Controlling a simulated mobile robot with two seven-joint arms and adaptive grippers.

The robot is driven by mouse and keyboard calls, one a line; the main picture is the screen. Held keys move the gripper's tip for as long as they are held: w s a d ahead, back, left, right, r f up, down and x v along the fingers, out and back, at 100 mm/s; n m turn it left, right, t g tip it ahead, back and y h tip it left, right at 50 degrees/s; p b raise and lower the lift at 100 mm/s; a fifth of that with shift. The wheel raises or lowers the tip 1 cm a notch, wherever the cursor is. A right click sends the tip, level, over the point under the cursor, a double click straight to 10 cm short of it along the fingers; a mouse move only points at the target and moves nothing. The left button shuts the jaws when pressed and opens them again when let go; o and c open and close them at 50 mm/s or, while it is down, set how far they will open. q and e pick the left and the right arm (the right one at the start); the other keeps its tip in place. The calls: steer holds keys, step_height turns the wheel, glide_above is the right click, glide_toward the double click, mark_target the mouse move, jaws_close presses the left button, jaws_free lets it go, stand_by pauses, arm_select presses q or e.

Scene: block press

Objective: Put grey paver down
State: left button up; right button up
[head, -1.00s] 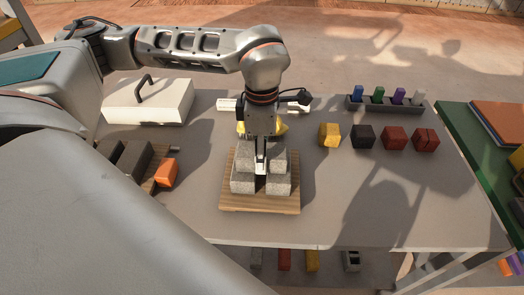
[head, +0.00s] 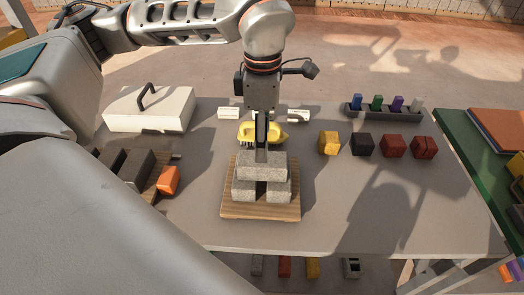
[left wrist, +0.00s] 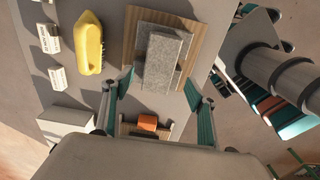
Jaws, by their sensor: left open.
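A grey paver (head: 262,166) lies level across two lower grey pavers (head: 244,190) on a wooden board (head: 260,212). A dark gap shows between the lower two. My left gripper (head: 262,154) is over the middle of the top paver, pointing down, seen edge-on in the head view. Whether the fingertips are just clear of the paver's sides is hard to tell. My right gripper is not in view.
A yellow brush (head: 285,134) lies just behind the board. Yellow, black and red blocks (head: 363,140) stand to the right, with a rack of coloured pieces (head: 384,107) behind. A white box (head: 150,108) and an orange block (head: 168,180) are left. The table front right is clear.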

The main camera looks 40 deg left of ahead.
arm_select(q)
steer(key=shift+r, duration=2.25)
